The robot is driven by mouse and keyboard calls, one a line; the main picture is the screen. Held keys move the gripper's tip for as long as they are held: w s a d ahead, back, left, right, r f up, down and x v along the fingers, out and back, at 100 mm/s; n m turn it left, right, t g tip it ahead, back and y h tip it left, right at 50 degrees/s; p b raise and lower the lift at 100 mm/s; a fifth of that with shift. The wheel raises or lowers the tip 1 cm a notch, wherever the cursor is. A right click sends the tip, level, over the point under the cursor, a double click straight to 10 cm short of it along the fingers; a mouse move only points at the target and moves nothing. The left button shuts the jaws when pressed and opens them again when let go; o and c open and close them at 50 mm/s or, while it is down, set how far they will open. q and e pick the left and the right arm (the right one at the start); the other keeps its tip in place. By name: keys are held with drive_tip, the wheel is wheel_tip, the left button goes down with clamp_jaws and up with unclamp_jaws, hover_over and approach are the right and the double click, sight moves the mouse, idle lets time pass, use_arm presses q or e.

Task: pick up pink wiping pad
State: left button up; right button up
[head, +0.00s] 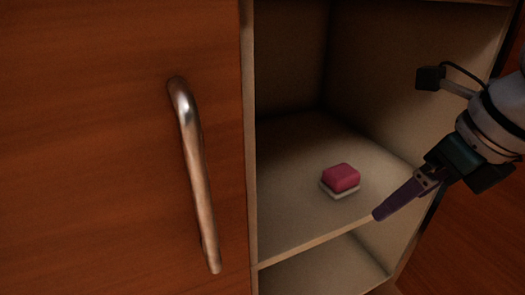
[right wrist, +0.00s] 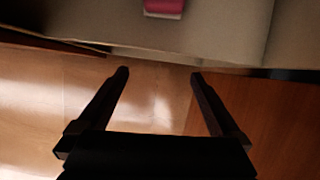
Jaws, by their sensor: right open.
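The pink wiping pad (head: 341,178) has a white underside and lies flat on the cabinet shelf (head: 290,200), near the shelf's front edge. Its near end also shows at the top of the right wrist view (right wrist: 164,7). My right gripper (head: 380,214) comes in from the right, in front of the shelf edge and to the right of the pad. In the right wrist view its two fingers (right wrist: 158,74) are spread apart with nothing between them, short of the pad. My left gripper is not in view.
A wooden cabinet door (head: 100,150) with a curved metal handle (head: 193,170) fills the left side. The cabinet's right inner wall (head: 385,95) stands beyond the pad. A lower compartment (head: 325,272) lies beneath the shelf. The shelf around the pad is clear.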

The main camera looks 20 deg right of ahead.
drive_tip(key=b, duration=0.4)
approach(343, 172)
drive_tip(key=f, duration=0.5)
drive_tip(key=shift+w+d+f, duration=0.1)
drive_tip(key=shift+w+f, duration=0.1)
drive_tip(key=shift+w, duration=0.15)
drive_tip(key=shift+w+r, duration=0.1)
drive_tip(key=shift+w, duration=0.6)
drive_tip(key=b+x, duration=0.3)
drive_tip(key=x, duration=0.1)
drive_tip(key=shift+f, duration=0.25)
drive_tip(key=shift+w+a+f, duration=0.2)
drive_tip(key=shift+w+f, duration=0.05)
drive_tip(key=c, duration=1.2)
drive_tip(key=shift+r, duration=0.1)
drive_tip(key=shift+c, duration=0.2)
